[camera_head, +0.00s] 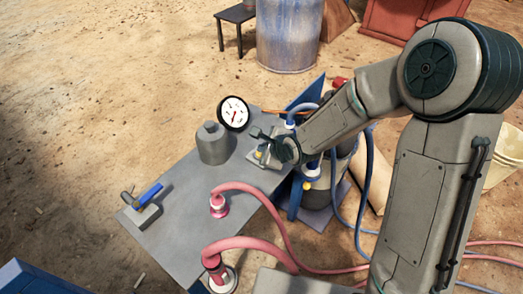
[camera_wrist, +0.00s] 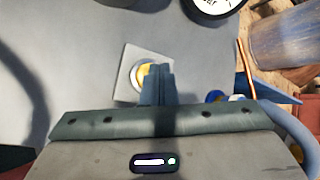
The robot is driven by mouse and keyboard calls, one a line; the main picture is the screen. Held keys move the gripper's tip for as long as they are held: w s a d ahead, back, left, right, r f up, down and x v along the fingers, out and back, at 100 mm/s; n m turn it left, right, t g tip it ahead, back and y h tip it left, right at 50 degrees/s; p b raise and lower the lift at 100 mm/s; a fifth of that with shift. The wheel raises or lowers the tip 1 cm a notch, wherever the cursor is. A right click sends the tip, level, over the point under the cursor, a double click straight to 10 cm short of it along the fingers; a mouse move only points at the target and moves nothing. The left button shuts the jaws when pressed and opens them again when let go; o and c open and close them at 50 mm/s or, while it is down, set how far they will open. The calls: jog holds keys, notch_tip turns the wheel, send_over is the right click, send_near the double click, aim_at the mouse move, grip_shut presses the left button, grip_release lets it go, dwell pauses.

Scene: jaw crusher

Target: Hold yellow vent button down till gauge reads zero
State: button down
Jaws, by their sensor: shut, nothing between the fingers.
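The yellow vent button (camera_wrist: 144,75) sits in a pale ring on a square light-grey plate (camera_wrist: 129,75) on the grey table. In the wrist view my gripper (camera_wrist: 157,70) is shut, with its fingertips over the button's right part. I cannot tell whether the tips touch or press it. In the head view my gripper (camera_head: 258,135) is above the plate, and a bit of the yellow button (camera_head: 259,154) shows below it.
A blue-handled valve (camera_head: 147,202) is at the table's left end. Pink hoses (camera_head: 257,192) cross the front, and blue hoses (camera_head: 365,180) hang at right. The table's middle (camera_head: 182,190) is clear.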

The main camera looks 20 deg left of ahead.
dwell(0.5)
jog(key=shift+r+p, duration=1)
jog(key=shift+p, duration=0.1)
notch_tip(320, 180, up, 5)
jog(key=p, duration=0.4)
jog(key=shift+p, duration=0.4)
